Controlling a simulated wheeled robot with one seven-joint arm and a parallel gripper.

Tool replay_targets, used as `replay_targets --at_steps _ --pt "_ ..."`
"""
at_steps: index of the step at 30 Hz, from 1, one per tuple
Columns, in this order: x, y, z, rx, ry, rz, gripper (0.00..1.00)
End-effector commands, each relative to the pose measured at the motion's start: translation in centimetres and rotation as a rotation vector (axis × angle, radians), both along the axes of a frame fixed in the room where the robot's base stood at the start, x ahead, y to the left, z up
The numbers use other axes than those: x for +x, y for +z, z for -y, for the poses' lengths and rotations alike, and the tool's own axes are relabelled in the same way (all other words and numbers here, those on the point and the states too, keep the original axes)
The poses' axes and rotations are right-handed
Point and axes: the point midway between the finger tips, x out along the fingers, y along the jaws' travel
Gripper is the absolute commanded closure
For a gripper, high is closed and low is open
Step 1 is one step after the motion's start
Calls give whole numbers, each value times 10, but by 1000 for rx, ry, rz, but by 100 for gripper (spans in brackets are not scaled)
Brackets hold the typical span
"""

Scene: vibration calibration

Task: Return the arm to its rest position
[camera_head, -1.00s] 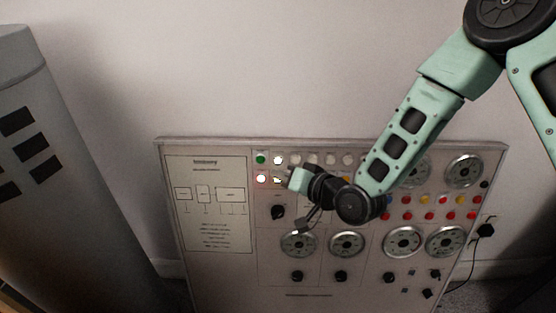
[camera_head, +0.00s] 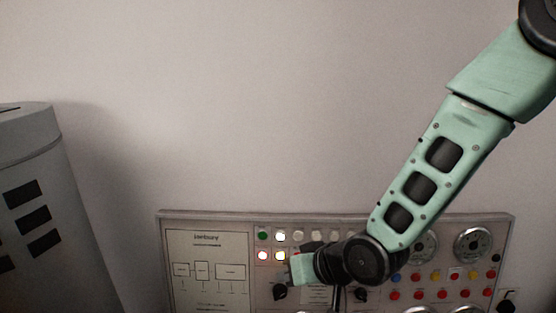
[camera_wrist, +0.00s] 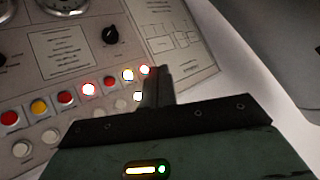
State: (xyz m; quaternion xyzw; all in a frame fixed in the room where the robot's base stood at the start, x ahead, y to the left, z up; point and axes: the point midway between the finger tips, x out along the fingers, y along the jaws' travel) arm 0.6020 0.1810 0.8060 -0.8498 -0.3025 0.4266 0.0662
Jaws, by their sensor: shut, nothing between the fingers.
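My gripper (camera_wrist: 158,74) shows in the wrist view with its dark fingers together and nothing between them. Its tips appear in front of the panel's lit buttons; whether they touch anything I cannot tell. In the head view my green arm (camera_head: 421,188) reaches down from the upper right to the control panel (camera_head: 207,285). The wrist is bent in front of the panel, and the fingertips cannot be made out there. The arm hides part of the button rows and dials.
The panel carries coloured buttons, black knobs (camera_wrist: 110,35) and round dials (camera_head: 473,244). Some buttons are lit, including a white one (camera_head: 281,237). A grey cabinet (camera_head: 50,220) stands at the left. The wall (camera_head: 230,90) above the panel is bare.

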Motion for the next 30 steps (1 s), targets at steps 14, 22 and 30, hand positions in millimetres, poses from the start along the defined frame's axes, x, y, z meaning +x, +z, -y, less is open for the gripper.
replay_targets --at_steps 14,22,30 --pt "-159 64 88 -557 234 -283 100" --pt "-214 103 119 -663 298 -400 100" --pt "-213 156 119 -662 295 -398 100"
